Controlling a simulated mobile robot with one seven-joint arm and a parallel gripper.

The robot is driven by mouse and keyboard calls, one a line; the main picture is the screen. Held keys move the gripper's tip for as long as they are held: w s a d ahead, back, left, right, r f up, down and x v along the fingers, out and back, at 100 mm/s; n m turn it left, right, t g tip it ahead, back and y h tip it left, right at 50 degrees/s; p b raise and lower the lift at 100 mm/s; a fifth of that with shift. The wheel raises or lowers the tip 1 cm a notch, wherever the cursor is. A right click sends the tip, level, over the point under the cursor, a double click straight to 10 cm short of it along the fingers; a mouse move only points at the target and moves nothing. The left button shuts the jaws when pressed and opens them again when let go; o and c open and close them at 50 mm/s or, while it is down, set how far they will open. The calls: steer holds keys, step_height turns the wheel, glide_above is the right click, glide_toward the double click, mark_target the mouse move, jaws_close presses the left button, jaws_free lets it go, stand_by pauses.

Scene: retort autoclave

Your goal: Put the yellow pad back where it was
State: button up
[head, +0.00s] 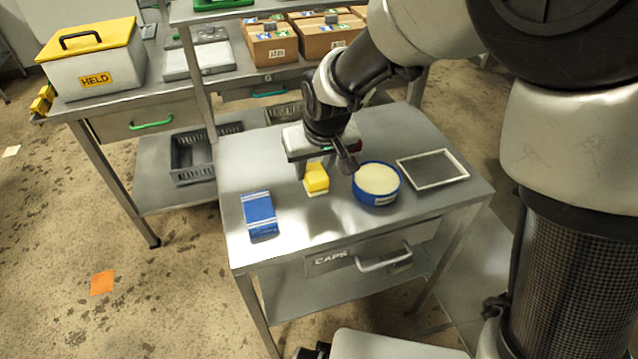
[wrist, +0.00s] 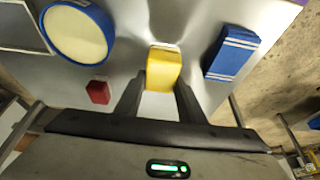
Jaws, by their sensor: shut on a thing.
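The yellow pad (head: 316,178) has a pale lower part and is at the middle of the steel table (head: 290,222). My gripper (head: 314,176) points down over the table and is shut on the pad. In the wrist view the yellow pad (wrist: 163,70) sits between the two dark fingers of my gripper (wrist: 160,95). I cannot tell whether its underside touches the table top.
A blue box with white stripes (head: 260,215) lies left of the pad. A round blue tub with a cream top (head: 377,182) and a white-framed grey tray (head: 432,169) are to the right. A small red block (wrist: 98,92) shows in the wrist view. The table's front is clear.

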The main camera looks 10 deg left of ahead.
step_height(320, 180, down, 6)
steer(key=shift+f+b, duration=0.1)
steer(key=shift+b, duration=0.4)
steer(key=shift+c, duration=0.4)
steer(key=o, duration=1)
